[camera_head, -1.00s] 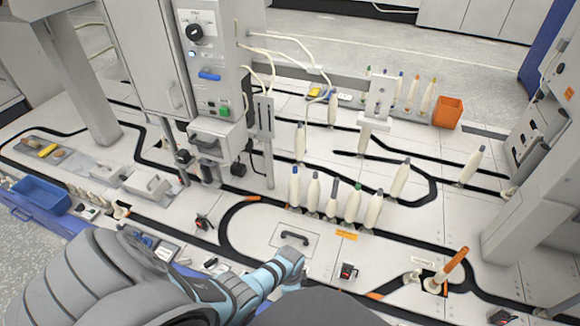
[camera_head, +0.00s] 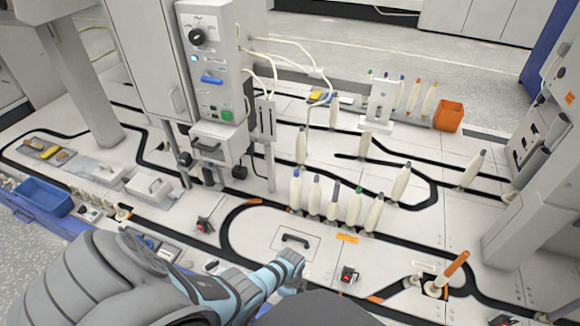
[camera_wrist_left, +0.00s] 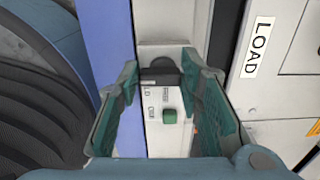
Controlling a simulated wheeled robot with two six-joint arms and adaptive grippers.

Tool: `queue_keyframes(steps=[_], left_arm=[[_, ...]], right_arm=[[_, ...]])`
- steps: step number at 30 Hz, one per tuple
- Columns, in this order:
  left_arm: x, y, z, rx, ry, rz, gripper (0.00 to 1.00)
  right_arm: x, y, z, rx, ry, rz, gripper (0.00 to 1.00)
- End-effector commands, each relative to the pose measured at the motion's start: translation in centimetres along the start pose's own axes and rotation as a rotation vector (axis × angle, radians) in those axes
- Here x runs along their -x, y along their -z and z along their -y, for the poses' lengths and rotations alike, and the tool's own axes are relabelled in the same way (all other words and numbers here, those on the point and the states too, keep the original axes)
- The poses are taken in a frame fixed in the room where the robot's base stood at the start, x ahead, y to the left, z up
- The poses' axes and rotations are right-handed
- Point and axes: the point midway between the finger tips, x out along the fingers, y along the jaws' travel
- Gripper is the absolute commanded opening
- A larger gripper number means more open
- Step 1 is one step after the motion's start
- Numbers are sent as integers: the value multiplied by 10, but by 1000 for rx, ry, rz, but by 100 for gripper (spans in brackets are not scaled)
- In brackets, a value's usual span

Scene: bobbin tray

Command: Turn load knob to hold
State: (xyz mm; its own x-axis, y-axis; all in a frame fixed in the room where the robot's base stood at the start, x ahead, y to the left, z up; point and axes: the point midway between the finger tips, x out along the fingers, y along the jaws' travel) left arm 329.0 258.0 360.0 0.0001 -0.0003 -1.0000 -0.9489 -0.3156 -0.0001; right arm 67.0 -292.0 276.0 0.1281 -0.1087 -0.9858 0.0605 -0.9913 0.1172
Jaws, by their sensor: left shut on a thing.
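The load knob (camera_wrist_left: 162,73) shows in the left wrist view as a dark knob at the top of a narrow white panel (camera_wrist_left: 155,140). Small lettering beside the knob is partly covered, and I cannot tell which setting it points to. My left gripper (camera_wrist_left: 161,75) has its two green-padded fingers on either side of the knob and is shut on it. In the head view my left arm comes in from the lower left, and its gripper and the knob are hidden. My right gripper is in neither view.
A green button (camera_wrist_left: 169,115) sits just below the knob. A LOAD label (camera_wrist_left: 257,47) is on the surface to the right.

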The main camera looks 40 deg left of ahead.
Motion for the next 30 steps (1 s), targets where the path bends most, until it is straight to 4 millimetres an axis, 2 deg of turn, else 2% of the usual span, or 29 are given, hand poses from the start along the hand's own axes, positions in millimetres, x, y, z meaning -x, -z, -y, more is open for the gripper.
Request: queue_keyframes(steps=[7,8,12,23,26,30], left_arm=[[0,0,0,-2,1,1,5],[0,0,0,-2,1,1,35],[0,0,0,-2,1,1,53],[3,0,1,-1,2,0,53],[11,0,2,-1,4,0,53],[36,0,0,-1,4,0,53]], right_arm=[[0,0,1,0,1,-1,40],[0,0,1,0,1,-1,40],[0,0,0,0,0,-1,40],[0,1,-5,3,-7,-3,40],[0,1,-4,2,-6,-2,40],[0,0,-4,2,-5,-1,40]])
